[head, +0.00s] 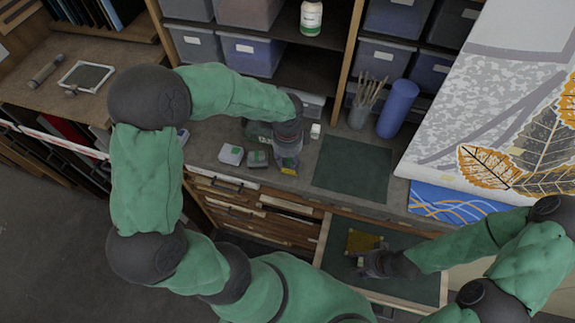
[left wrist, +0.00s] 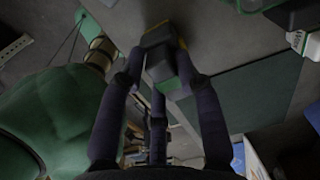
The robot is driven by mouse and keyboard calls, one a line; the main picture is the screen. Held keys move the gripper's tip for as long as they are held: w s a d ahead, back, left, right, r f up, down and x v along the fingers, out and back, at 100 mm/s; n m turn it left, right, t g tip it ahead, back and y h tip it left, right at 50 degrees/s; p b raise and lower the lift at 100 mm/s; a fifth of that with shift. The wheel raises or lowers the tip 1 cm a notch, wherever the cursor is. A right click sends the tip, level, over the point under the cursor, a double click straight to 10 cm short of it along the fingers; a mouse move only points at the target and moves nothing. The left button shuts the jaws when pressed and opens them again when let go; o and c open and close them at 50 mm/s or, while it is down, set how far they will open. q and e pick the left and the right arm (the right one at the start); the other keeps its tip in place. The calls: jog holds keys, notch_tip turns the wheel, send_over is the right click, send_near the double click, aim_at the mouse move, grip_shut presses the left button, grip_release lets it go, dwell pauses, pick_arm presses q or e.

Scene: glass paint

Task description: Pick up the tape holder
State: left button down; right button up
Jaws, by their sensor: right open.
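A small grey, green and yellow object, which looks like the tape holder (left wrist: 160,62), is between the fingertips of my left gripper (left wrist: 159,56) in the left wrist view. The fingers lie along both its sides; I cannot tell whether they grip it. In the head view, my left gripper (head: 287,158) points down over the counter, and the object is mostly hidden beneath it. My right gripper (head: 372,263) is open, low over the pulled-out drawer, beside a yellowish square piece (head: 362,242).
A white-and-green box (head: 231,154) and a small grey-green block (head: 257,159) stand left of my left gripper. A dark green mat (head: 352,167) lies to its right. A brush cup (head: 359,117) and a blue roll (head: 397,108) stand at the back. The open drawer (head: 322,243) juts out in front.

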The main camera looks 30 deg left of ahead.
pick_arm(q)
jog(key=shift+s+f, duration=0.1)
jog(key=shift+f, duration=0.05)
jog(key=shift+r, duration=0.4)
notch_tip(320, 180, up, 2)
jog(key=shift+r, duration=0.15)
jog(key=s+d+r+p, duration=0.1)
jog(key=s+d+r, duration=0.8)
jog(key=s+r, duration=0.1)
jog(key=shift+s, duration=0.35)
jog(key=c, duration=2)
grip_release()
grip_shut()
